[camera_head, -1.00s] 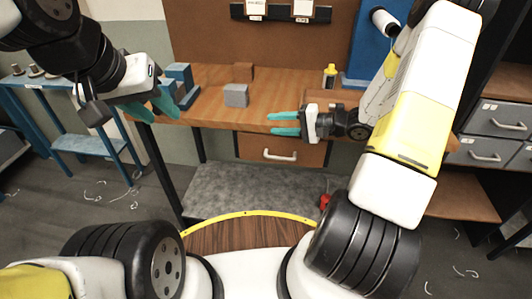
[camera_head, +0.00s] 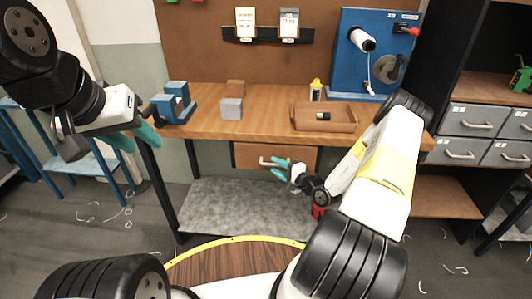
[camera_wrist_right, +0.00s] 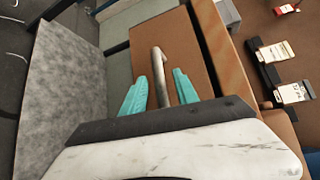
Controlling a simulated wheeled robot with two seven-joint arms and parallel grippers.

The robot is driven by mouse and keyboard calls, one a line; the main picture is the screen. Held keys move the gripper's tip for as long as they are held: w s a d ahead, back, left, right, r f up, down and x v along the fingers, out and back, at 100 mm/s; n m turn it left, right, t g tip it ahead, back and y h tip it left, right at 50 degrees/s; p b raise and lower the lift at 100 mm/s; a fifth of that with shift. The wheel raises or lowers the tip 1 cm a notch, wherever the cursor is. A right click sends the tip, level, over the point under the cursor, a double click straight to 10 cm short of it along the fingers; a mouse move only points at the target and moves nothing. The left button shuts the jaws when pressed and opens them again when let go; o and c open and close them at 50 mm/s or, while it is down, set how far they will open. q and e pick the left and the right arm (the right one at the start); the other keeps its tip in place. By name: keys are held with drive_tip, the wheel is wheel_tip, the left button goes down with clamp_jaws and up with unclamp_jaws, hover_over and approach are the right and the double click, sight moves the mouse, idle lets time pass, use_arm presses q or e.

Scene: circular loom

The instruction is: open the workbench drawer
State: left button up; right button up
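The workbench (camera_head: 270,122) has a wooden top, and its brown drawer (camera_head: 247,153) hangs under the front edge. The drawer looks closed. Its pale bar handle (camera_head: 268,162) is on the front face. My right gripper (camera_head: 280,168) is at the handle. In the right wrist view the handle (camera_wrist_right: 158,72) stands between the two open teal fingers (camera_wrist_right: 160,90), with gaps on both sides. The palm side of the handle is partly hidden by the gripper body. My left gripper (camera_head: 135,138) is left of the bench, with teal fingers apart and nothing visible between them.
On the bench are a blue vise (camera_head: 175,103), a grey block (camera_head: 231,109), a wooden tray (camera_head: 325,118) and a yellow bottle (camera_head: 315,90). A grey shelf (camera_head: 235,205) lies below the drawer. Grey drawers (camera_head: 470,122) stand at the right.

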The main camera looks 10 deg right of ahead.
drive_tip(key=shift+x, duration=0.85)
clamp_jaws()
idle(0.8)
